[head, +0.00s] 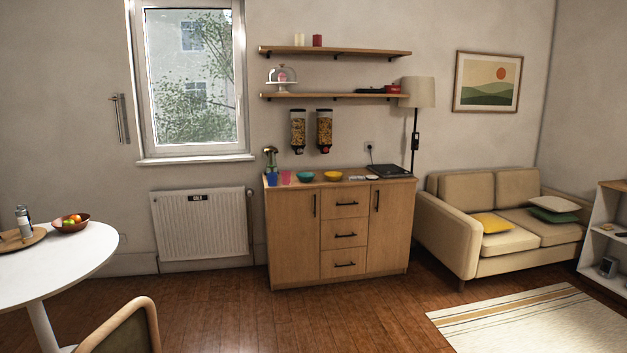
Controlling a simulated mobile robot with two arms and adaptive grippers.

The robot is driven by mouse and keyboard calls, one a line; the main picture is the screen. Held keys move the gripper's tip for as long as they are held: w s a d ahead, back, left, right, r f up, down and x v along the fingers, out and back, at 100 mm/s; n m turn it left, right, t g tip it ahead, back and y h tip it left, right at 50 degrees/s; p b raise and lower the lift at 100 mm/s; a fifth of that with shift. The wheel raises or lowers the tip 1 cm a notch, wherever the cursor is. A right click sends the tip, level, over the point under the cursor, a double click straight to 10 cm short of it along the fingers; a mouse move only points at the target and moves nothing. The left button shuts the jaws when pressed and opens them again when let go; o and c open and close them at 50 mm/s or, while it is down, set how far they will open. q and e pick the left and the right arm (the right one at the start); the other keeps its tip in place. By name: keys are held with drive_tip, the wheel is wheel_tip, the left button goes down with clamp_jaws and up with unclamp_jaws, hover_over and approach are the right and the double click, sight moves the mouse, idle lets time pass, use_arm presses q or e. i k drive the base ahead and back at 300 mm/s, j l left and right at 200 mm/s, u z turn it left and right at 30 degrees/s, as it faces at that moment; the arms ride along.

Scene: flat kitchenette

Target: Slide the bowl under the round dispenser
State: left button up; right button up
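Two cereal dispensers hang on the wall above the wooden cabinet, a left dispenser (298,129) and a right dispenser (324,129). Both have dark tops and clear bodies with brownish contents. At this size I cannot tell which one is round. On the cabinet top are a teal bowl (306,176) and a yellow bowl (333,176), both upright. The teal bowl is roughly below the left dispenser, and the yellow bowl is slightly right of below the right one. Neither of my grippers is in view.
The wooden cabinet (343,235) stands against the wall. Blue cup (271,180) and pink cup (286,178) are at its left end, a dark flat appliance (388,171) at its right. A round white table (70,247) and chair (125,325) are at left. The floor before the cabinet is clear.

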sight(306, 178)
drive_tip(key=i+l+z, duration=0.1)
drive_tip(key=i+z, duration=0.2)
drive_tip(key=i, duration=2.7)
drive_tip(key=i+l+u, duration=0.2)
drive_tip(key=i+u, duration=0.25)
drive_tip(key=i, duration=0.15)
drive_tip(key=i+l+u, duration=0.45)
drive_tip(key=i, duration=0.15)
drive_tip(key=i+l+u, duration=0.45)
drive_tip(key=i+l, duration=0.05)
